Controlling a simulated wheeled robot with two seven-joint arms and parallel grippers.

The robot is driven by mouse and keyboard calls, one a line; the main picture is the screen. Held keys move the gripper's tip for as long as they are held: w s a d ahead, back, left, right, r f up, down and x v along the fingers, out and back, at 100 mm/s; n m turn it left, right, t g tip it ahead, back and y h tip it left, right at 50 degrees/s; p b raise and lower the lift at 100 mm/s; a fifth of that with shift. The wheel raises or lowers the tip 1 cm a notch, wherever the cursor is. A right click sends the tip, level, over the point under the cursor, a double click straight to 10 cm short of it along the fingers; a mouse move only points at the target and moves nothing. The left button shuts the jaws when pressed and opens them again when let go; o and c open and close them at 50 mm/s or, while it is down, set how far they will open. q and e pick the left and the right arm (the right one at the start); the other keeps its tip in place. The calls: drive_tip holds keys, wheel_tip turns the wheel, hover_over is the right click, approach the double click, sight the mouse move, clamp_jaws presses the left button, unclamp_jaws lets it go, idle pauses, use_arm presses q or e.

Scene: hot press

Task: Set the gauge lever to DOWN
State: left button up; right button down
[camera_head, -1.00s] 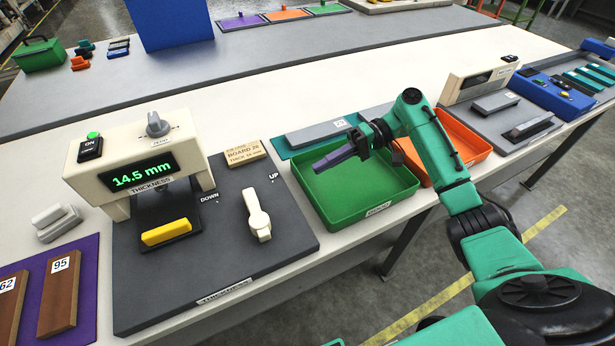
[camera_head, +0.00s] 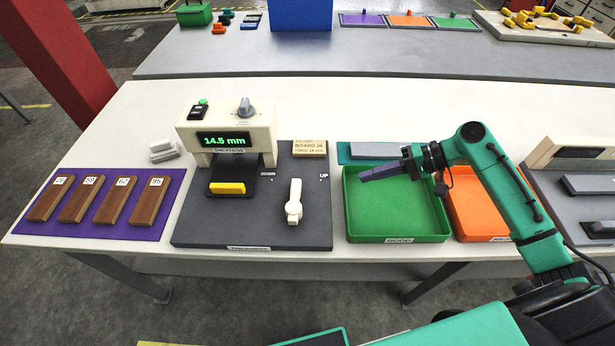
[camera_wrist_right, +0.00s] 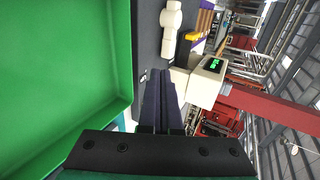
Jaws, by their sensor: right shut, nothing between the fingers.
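The white gauge lever (camera_head: 294,203) stands on the dark plate (camera_head: 215,233) of the thickness gauge. Its arm points away from me, between the DOWN label (camera_head: 266,174) on the left and the UP label (camera_head: 323,178) on the right. The gauge (camera_head: 225,128) reads 14.5 mm, with a yellow block (camera_head: 227,188) in front. My right gripper (camera_head: 368,175), with purple fingers, is shut and empty above the green tray, right of the lever and apart from it. In the right wrist view, the lever (camera_wrist_right: 170,30) shows beyond the shut fingers (camera_wrist_right: 161,90). My left gripper is not in view.
The green GOOD tray (camera_head: 398,239) is empty beside the gauge plate, with an orange tray (camera_head: 470,230) to its right. Numbered brown boards lie on a purple mat (camera_head: 172,205) at the left. White table surface is free behind the gauge.

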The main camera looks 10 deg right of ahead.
drive_tip(key=p, duration=0.3)
approach(295, 201)
drive_tip(key=w+f, duration=0.1)
drive_tip(key=w, duration=0.1)
drive_tip(key=w+d+f, duration=0.1)
drive_tip(key=w+f, duration=0.1)
drive_tip(key=shift+w+f, duration=0.2)
drive_tip(key=shift+w, duration=0.05)
drive_tip(key=a, duration=0.1)
drive_tip(key=w+a+p, duration=0.1)
drive_tip(key=shift+a+f, duration=0.1)
drive_tip(key=shift+a, duration=0.25)
drive_tip(key=shift+a+f, duration=0.1)
drive_tip(key=shift+a, duration=0.45)
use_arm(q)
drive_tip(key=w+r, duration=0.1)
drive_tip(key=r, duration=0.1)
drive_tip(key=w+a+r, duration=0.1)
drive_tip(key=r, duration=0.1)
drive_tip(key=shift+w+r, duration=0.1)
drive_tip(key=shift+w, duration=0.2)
use_arm(e)
drive_tip(key=shift+w+f, duration=0.1)
